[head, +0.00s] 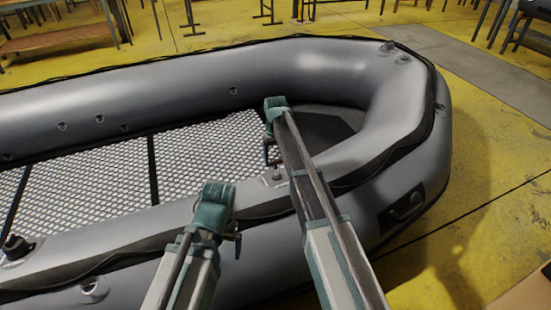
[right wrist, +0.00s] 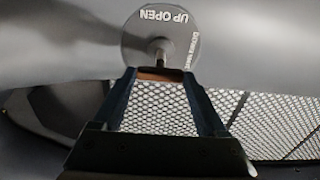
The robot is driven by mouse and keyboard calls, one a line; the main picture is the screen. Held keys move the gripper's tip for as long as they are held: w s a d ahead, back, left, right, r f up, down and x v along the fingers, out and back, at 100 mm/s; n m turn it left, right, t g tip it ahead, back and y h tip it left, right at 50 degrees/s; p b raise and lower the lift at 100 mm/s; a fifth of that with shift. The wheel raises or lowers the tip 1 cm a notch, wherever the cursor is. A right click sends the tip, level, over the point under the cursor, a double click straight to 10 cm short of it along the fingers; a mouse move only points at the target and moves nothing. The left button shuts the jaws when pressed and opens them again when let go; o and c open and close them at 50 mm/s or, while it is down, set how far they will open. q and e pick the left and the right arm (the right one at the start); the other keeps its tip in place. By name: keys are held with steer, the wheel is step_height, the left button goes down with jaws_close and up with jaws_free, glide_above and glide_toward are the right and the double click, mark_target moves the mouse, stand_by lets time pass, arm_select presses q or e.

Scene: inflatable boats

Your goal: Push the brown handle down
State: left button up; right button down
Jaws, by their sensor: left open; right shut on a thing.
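The brown handle (right wrist: 160,74) shows in the right wrist view as a small brown piece between my right fingertips, below a short metal stem. The stem comes out of a grey round plate (right wrist: 135,45) marked "UP OPEN", which reads upside down here; a second line of text is partly hidden. My right gripper (right wrist: 157,80) is shut on the handle, and its fingers hide part of it. In the head view my right gripper (head: 271,158) points down at the boat's near tube. My left gripper (head: 238,246) is open over the near tube, apart from the handle; its fingers are small here.
The grey inflatable boat (head: 170,85) fills the middle of the head view, with a perforated metal floor (head: 100,180). Black fittings (head: 18,246) sit on its near tube. Yellow floor (head: 490,235) lies to the right; tables (head: 60,38) stand behind.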

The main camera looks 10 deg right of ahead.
mark_target(276, 162)
steer(key=f+b, duration=0.3)
steer(key=shift+s, duration=0.3)
steer(key=shift+r, duration=0.1)
jaws_free()
step_height(276, 162, up, 14)
steer(key=p, duration=1.4)
steer(key=shift+f, duration=0.3)
